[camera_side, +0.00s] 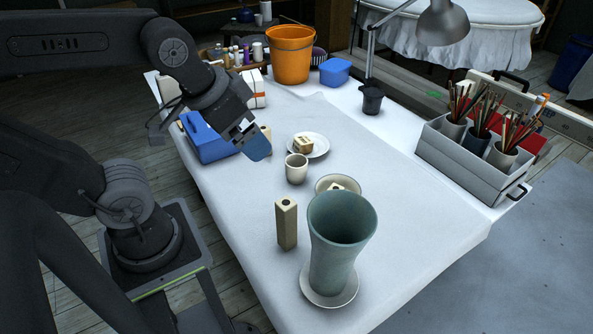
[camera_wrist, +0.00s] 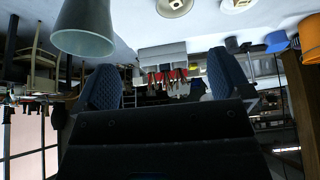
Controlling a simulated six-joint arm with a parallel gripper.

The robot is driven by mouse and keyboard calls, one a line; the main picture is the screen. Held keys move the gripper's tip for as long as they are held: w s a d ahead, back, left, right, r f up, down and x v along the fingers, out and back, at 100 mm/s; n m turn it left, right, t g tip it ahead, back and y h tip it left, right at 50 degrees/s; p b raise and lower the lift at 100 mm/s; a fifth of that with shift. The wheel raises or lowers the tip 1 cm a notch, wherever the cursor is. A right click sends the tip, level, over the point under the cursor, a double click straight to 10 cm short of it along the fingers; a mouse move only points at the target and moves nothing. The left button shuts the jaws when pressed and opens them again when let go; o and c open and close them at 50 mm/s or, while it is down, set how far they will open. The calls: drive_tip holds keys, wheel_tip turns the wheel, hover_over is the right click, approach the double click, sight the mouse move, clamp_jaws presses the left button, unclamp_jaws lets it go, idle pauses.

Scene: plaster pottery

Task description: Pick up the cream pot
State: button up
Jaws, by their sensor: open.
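The cream pot (camera_side: 296,168) is a small, light, open-topped cup. It stands upright on the white cloth in the side view, between a plate with a block and a shallow dish. My gripper (camera_side: 257,146) hangs in the air to the upper left of the pot, apart from it. In the wrist view, which looks upside down, the two blue finger pads of my gripper (camera_wrist: 165,82) are wide apart with nothing between them. I cannot make out the cream pot in the wrist view.
A tall green vase (camera_side: 338,235) on a saucer and a square cream post (camera_side: 286,223) stand in front of the pot. A plate (camera_side: 320,147) is behind it and a dish (camera_side: 323,182) to its right. A blue box (camera_side: 207,140) is left.

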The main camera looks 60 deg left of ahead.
drive_tip(key=w+a+f+m+g+y, duration=0.2)
drive_tip(key=w+a+m, duration=0.15)
drive_tip(key=w, duration=0.35)
drive_tip(key=m+g+y, duration=0.3)
drive_tip(key=m+g, duration=0.1)
drive_tip(key=m, duration=0.8)
hover_over(295, 164)
drive_tip(key=s+d, duration=0.1)
drive_tip(key=d, duration=0.2)
drive_tip(key=f, duration=2.3)
drive_tip(key=shift+s+d, duration=0.15)
drive_tip(key=shift+d, duration=0.05)
drive_tip(key=shift+d+x, duration=0.15)
drive_tip(key=shift+x, duration=1.2)
drive_tip(key=shift+d+x, duration=0.15)
drive_tip(key=shift+x, duration=1.2)
drive_tip(key=shift+f, duration=0.1)
drive_tip(key=c, duration=1)
